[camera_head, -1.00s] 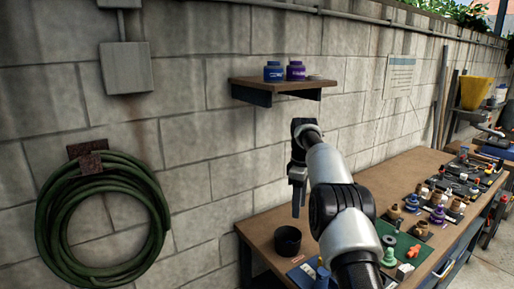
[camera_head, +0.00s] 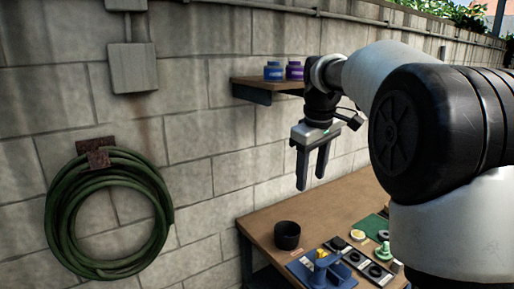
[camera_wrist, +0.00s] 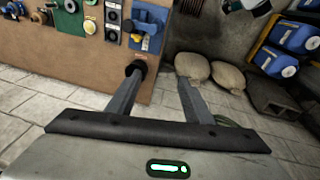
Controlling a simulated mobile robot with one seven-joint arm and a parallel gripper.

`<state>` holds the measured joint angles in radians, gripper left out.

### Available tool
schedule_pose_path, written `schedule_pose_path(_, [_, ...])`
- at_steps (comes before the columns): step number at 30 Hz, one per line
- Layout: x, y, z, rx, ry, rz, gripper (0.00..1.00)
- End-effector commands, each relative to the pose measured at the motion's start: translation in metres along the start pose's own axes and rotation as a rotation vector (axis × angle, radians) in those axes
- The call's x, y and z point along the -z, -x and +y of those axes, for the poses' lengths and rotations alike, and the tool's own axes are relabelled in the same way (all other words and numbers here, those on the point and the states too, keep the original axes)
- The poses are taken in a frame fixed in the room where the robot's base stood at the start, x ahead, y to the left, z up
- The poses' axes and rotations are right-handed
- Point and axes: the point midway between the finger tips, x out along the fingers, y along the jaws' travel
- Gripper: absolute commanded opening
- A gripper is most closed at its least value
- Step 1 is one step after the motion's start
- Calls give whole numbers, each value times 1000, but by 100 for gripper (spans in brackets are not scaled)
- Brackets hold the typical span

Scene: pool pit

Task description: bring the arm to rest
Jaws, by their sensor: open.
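My gripper (camera_head: 313,170) hangs in front of the block wall, above the left part of the workbench (camera_head: 262,222) and below the wall shelf (camera_head: 262,80). Its two fingers point down, stand apart and hold nothing. My arm is folded up close to the camera on the right and hides much of the bench. In the wrist view my gripper's fingers (camera_wrist: 160,82) are spread, with the bench edge to the left and the tiled floor below.
A black cup (camera_head: 287,236) and a blue fixture (camera_head: 325,268) stand on the bench under my gripper. Blue and purple jars sit on the shelf. A green hose (camera_head: 58,222) hangs on the wall. In the wrist view, sacks (camera_wrist: 190,68) and blue jugs (camera_wrist: 275,62) lie beyond the floor.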

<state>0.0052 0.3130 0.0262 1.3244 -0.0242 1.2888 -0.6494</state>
Motion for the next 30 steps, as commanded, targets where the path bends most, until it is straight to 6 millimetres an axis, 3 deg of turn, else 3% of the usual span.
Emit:
schedule_pose_path(1, [-20,19,-15,-17,-50,21,47])
schedule_pose_path(3, [-44,34,-34,-34,-125,48,47])
schedule_pose_path(7, [-96,51,-73,-60,-267,101,47])
schedule_pose_path(11, [-149,51,-114,-78,-408,159,47])
schedule_pose_path(16, [-206,31,-159,-85,-564,226,47])
schedule_pose_path(21, [-236,12,-182,-84,-652,264,47])
schedule_pose_path(30, [-242,6,-188,-82,-673,270,47])
